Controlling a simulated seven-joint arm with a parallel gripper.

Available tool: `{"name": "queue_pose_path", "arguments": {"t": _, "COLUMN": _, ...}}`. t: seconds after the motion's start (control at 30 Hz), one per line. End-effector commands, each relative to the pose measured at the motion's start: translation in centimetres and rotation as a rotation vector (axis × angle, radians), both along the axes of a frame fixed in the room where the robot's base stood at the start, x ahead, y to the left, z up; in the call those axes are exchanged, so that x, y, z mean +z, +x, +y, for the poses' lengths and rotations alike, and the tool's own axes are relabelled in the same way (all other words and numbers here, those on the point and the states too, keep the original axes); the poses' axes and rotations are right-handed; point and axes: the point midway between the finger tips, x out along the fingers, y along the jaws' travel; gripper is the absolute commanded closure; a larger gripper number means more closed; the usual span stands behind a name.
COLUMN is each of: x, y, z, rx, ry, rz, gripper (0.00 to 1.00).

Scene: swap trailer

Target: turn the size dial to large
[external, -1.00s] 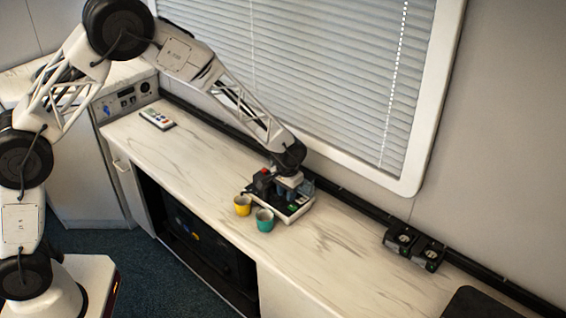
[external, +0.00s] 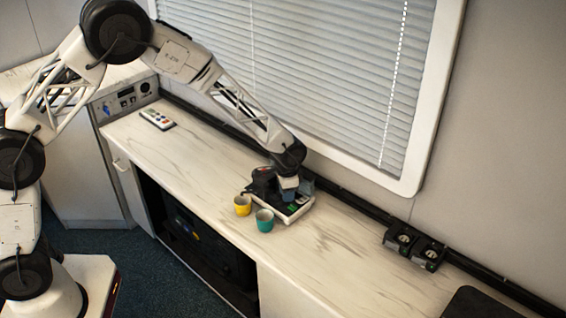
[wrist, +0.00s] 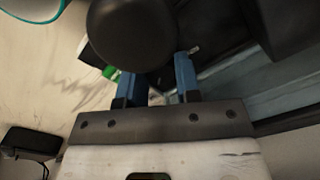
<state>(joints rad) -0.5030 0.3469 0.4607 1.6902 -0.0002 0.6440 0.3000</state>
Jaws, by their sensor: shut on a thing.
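The machine (external: 294,215), with a white base and dark upper parts, stands on the counter beneath my gripper (external: 286,188). In the wrist view, my gripper's two blue fingers (wrist: 156,75) are on either side of a round dark knob (wrist: 130,34), which looks like the dial, and are shut on it. The knob hides the fingertips in part. A green patch (wrist: 112,72) shows beside the left finger. No size marking or pointer can be read, so I cannot tell the setting.
A yellow cup (external: 243,206) and a teal cup (external: 265,221) stand close in front of the machine. A remote-like pad (external: 157,119) lies at the far left. The counter between is clear.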

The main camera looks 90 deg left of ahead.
Motion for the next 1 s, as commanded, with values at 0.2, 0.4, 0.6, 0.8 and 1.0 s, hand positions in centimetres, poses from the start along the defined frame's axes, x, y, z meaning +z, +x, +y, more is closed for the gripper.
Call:
{"name": "queue_pose_path", "arguments": {"t": 0.2, "x": 0.0, "y": 0.0, "z": 0.0, "rx": -0.001, "ry": 0.0, "rz": 0.0, "gripper": 0.93}}
{"name": "queue_pose_path", "arguments": {"t": 0.4, "x": 0.0, "y": 0.0, "z": 0.0, "rx": -0.001, "ry": 0.0, "rz": 0.0, "gripper": 0.58}}
{"name": "queue_pose_path", "arguments": {"t": 0.6, "x": 0.0, "y": 0.0, "z": 0.0, "rx": -0.001, "ry": 0.0, "rz": 0.0, "gripper": 0.58}}
{"name": "queue_pose_path", "arguments": {"t": 0.8, "x": 0.5, "y": 0.0, "z": 0.0, "rx": -0.001, "ry": 0.0, "rz": -0.001, "gripper": 0.58}}
{"name": "queue_pose_path", "arguments": {"t": 1.0, "x": 2.2, "y": 0.0, "z": 0.0, "rx": -0.001, "ry": 0.001, "rz": -0.002, "gripper": 0.58}}
